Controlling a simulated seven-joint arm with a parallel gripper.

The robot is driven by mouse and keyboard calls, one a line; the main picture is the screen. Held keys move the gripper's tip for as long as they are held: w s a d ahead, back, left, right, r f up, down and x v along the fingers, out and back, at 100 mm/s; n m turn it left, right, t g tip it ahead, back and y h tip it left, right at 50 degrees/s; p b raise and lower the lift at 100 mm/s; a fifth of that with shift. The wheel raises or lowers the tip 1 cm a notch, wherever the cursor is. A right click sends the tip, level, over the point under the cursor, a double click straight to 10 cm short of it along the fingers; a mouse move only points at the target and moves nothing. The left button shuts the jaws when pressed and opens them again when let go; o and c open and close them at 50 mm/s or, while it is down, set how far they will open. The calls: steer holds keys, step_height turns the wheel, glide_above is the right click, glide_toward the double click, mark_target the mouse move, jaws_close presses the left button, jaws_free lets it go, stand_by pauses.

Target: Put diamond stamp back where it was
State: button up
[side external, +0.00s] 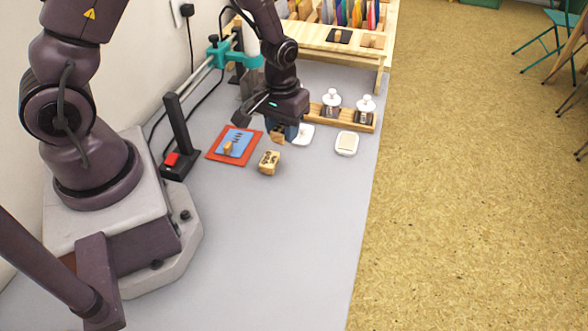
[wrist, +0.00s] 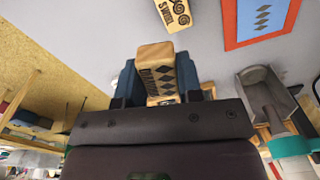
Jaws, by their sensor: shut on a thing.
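The diamond stamp (wrist: 158,56) is a wooden block with dark lettering and diamond marks in the wrist view. My gripper (wrist: 157,78) is shut on it, with a blue fingertip on each side. In the side external view my gripper (side external: 283,132) points down over the table between the red-bordered blue card and a white inkpad; the stamp is mostly hidden there. The card (side external: 240,135) carries diamond marks and a small wooden block (side external: 228,148). I cannot tell whether the held stamp touches the table.
A swirl stamp (side external: 269,162) stands just in front of my gripper; it also shows in the wrist view (wrist: 173,13). White inkpads (side external: 346,143) (side external: 306,131) lie to the right. The front table is clear.

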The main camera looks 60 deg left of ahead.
glide_above(298, 174)
step_height(298, 174, down, 8)
steer(key=n, duration=0.2)
steer(key=shift+r+n, duration=0.15)
steer(key=shift+n, duration=0.25)
steer(key=o, duration=0.8)
steer(key=shift+c, duration=0.2)
